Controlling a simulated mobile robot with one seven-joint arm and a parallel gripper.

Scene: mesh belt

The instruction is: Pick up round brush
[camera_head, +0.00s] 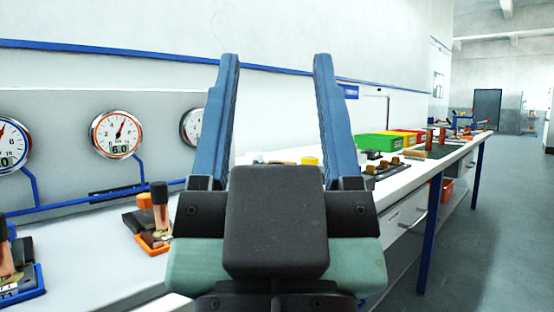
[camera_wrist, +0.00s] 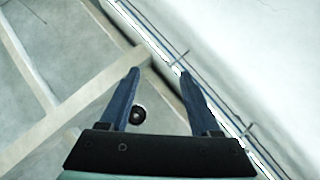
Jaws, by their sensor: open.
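My gripper (camera_head: 275,58) is open, its two blue fingers pointing up and apart with nothing between them in the head view. In the wrist view my gripper (camera_wrist: 160,71) is also open and empty. I cannot clearly pick out a round brush in either view. A tool with a copper-coloured upright handle and black top (camera_head: 160,205) stands by an orange holder on the bench, left of my gripper; I cannot tell whether it is the brush. A similar handled tool (camera_head: 6,258) stands in a blue tray at the left edge, partly cut off.
The long white bench (camera_head: 85,275) runs along the wall into the distance. Round gauges (camera_head: 117,134) hang on a blue-framed panel. Green bins (camera_head: 377,142) and several small items stand farther along. Open floor (camera_head: 490,225) lies to the right. A dark round thing (camera_wrist: 138,115) is unclear in the wrist view.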

